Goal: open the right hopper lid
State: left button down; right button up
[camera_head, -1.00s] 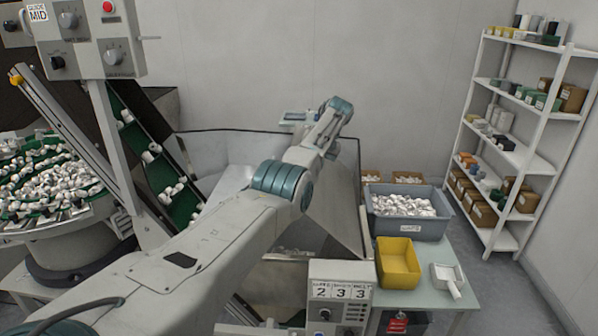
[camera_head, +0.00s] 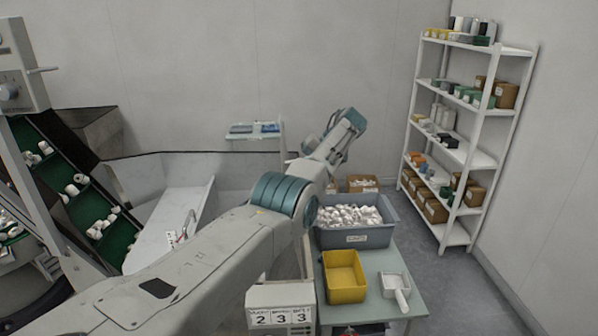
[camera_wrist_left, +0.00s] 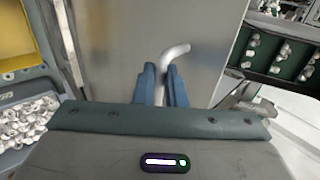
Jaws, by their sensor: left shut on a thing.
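In the left wrist view, my left gripper (camera_wrist_left: 163,78) has its blue fingers close together at the base of a bent metal handle (camera_wrist_left: 177,50). The handle stands out from a broad flat grey panel, the hopper lid (camera_wrist_left: 115,45). The gripper is shut on this handle. My right gripper is not in view.
A grey-blue bin of white parts (camera_head: 345,240), a yellow tray (camera_head: 345,292) and a white scoop (camera_head: 396,288) stand on the side table right of my arm. A green conveyor (camera_head: 65,175) is at left. A white shelf (camera_head: 455,155) stands at the back right.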

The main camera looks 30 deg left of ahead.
pick_arm(q)
jog(key=shift+s+a+f, duration=0.15)
jog(key=shift+s+f, duration=0.05)
jog(key=shift+f, duration=0.4)
jog(key=shift+s+a, duration=0.1)
jog(key=c, duration=1.9)
grip_release()
jog(key=o, duration=0.3)
jog(key=shift+o, duration=0.6)
jog(key=shift+w+a+f, duration=0.1)
jog(key=shift+w+a, duration=0.05)
jog(key=shift+w, duration=0.2)
jog(key=shift+w+a, duration=0.1)
jog(key=shift+w, duration=0.15)
jog(key=shift+s, duration=0.1)
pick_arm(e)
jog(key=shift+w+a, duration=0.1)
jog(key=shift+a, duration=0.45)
pick_arm(q)
jog(key=shift+r, duration=0.2)
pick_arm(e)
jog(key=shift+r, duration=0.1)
